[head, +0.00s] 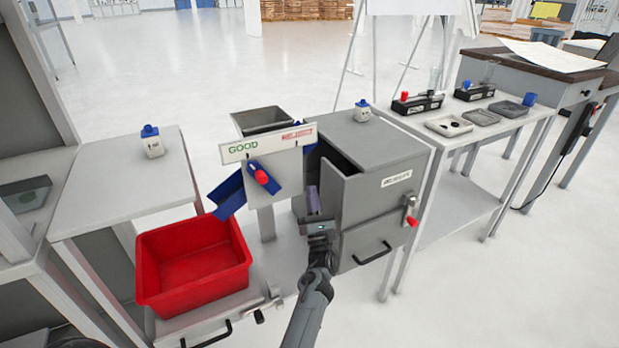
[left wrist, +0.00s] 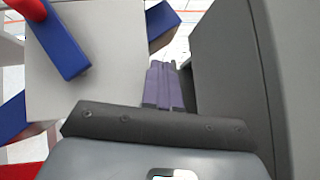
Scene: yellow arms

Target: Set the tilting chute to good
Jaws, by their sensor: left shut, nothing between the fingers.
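The tilting chute stands on the bench behind a pale plate with a sign (head: 268,144) reading GOOD in green at left and red text, too small to read, at right. A blue lever (head: 272,186) with a red knob (head: 262,177) slants across the plate. The blue trough (head: 228,196) slopes down to the left, above the red bin (head: 200,265). The lever also shows in the left wrist view (left wrist: 62,42). My left gripper (head: 313,199) is shut and empty, right of the plate and apart from the lever; its purple fingers show in the left wrist view (left wrist: 164,86). My right gripper is out of view.
A grey cabinet (head: 368,215) with a red-tipped latch stands close to the right of my left gripper, leaving a narrow gap. A grey hopper (head: 262,120) rises behind the sign. A side table (head: 125,180) at left holds a blue-capped bottle (head: 152,142).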

